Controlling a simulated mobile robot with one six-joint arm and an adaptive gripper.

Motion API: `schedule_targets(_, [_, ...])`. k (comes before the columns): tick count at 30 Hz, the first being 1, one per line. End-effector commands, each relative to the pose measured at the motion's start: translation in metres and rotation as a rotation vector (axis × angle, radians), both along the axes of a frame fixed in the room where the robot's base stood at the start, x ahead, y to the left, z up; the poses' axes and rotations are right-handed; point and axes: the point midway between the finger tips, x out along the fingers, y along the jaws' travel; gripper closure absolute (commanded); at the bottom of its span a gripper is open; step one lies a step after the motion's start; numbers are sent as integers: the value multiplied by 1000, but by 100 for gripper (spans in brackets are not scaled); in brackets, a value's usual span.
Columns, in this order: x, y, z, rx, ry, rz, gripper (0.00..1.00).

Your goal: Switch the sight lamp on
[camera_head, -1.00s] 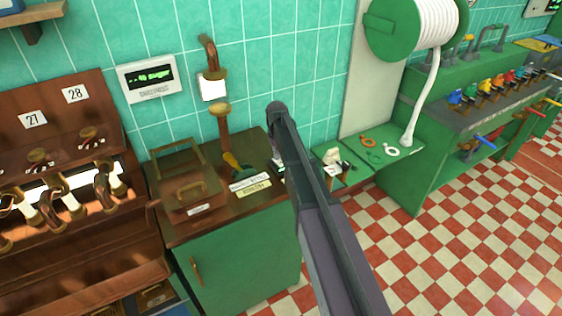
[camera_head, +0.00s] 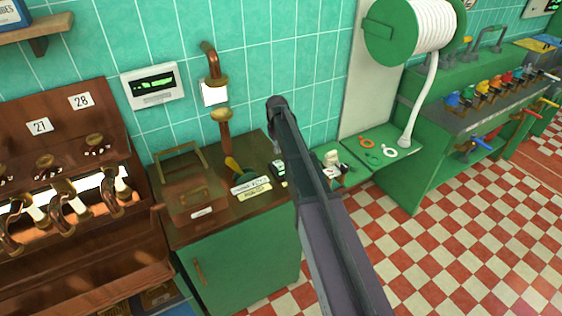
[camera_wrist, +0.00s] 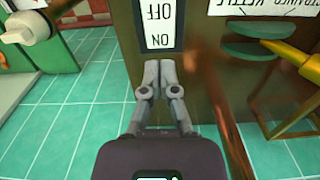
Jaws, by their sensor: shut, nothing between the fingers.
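The switch (camera_wrist: 159,38) shows in the wrist view as a white plate in a dark frame on a brown wooden face, with the words OFF and ON appearing upside down. My gripper (camera_wrist: 152,66) is shut and empty, its fingertips together right at the edge of the plate by the ON end. I cannot tell whether they touch it. In the head view my arm hides the fingertips. A white square panel (camera_head: 214,94) hangs below a copper pipe on the wall; I cannot tell whether it is the sight lamp or whether it is lit.
A wooden box with a handle (camera_head: 192,200) and label cards (camera_head: 252,184) stand on the green cabinet (camera_head: 240,255). A wall display (camera_head: 152,85) hangs above. Copper kettle fittings (camera_head: 40,215) are at left, and a green bench (camera_head: 430,140) at right. Checkered floor (camera_head: 470,225) is open.

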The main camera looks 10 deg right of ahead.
Motion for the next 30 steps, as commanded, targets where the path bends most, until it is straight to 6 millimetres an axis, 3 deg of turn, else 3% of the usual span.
schedule_targets(10, [0, 0, 22, 0, 0, 0, 100])
schedule_targets(24, [0, 0, 23, 0, 0, -1, 100])
schedule_targets(30, [-18, -1, 23, 0, 0, -14, 100])
